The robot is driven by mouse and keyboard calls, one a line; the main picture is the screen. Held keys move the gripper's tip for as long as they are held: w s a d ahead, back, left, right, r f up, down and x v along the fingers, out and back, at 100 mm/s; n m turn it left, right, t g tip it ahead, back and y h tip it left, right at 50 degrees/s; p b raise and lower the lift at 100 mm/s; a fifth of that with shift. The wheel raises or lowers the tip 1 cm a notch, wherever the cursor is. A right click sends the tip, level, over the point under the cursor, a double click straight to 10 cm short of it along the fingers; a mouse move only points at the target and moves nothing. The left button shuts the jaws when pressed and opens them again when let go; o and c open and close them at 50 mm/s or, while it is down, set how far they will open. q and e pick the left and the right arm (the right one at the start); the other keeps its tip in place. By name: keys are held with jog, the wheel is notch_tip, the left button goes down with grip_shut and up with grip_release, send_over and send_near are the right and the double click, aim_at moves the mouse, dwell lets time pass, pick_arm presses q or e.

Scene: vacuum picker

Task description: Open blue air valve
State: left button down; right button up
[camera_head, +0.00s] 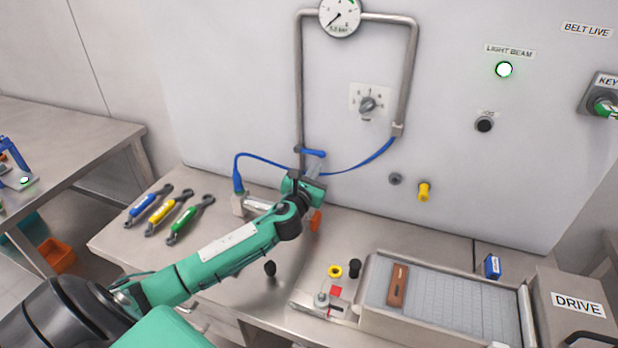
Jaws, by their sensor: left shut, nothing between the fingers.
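The blue air valve (311,152) is a small blue lever on the left vertical grey pipe. It lies roughly crosswise to the pipe, its end pointing right. My left gripper (316,167) is at the end of the green arm, just below the lever's right end. Its fingers are shut and empty; I cannot tell if they touch the lever. The gauge (340,15) sits on top of the pipe loop, its needle pointing to the lower left. My right gripper is not in view.
A blue hose (365,163) curves behind my gripper. A rotary knob (368,104) is on the wall panel. Several tools, including a green-handled wrench (184,225), lie on the left bench. A tray (450,255) stands at the right. The bench has free room in the middle.

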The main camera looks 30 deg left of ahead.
pick_arm(q)
jog(key=shift+w+a, duration=0.15)
jog(key=shift+w, duration=0.55)
jog(key=shift+r+n+p, duration=0.3)
jog(key=shift+n, duration=0.1)
